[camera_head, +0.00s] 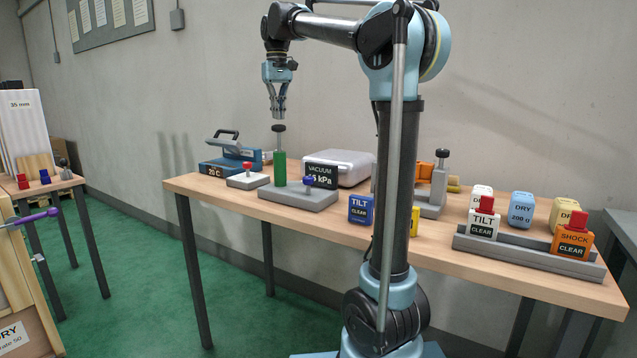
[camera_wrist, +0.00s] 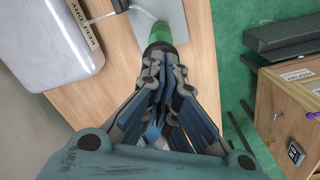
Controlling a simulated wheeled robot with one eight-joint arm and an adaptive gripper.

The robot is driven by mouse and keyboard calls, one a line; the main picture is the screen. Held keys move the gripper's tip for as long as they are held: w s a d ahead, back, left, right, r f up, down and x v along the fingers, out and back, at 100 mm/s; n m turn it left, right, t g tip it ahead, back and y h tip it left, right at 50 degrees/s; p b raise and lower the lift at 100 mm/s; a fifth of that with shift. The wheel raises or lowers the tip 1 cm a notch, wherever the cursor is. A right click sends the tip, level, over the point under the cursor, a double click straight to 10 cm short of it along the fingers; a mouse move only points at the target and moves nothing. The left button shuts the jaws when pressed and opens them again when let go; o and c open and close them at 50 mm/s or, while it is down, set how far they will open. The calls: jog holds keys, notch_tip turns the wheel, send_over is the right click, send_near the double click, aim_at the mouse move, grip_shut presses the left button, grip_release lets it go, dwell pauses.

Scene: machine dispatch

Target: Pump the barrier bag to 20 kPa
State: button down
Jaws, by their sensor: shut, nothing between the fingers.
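The vacuum pump is a green cylinder (camera_head: 280,168) with a dark knob (camera_head: 279,128) on top, upright on a grey base (camera_head: 298,197). My gripper (camera_head: 278,113) is shut and empty, pointing down just above the knob; whether they touch is unclear. A blue-knobbed valve (camera_head: 308,184) stands on the base. A silvery pillow-like case (camera_head: 347,166), possibly the barrier bag, lies behind.
A blue sealer-like device (camera_head: 226,163) and a red-knobbed block (camera_head: 248,178) stand left of the pump. A grey rack (camera_head: 530,255) holds TILT and SHOCK blocks. My arm column hides part of the table.

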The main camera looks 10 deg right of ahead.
jog(key=shift+f, duration=1.5)
jog(key=shift+r, duration=3.55)
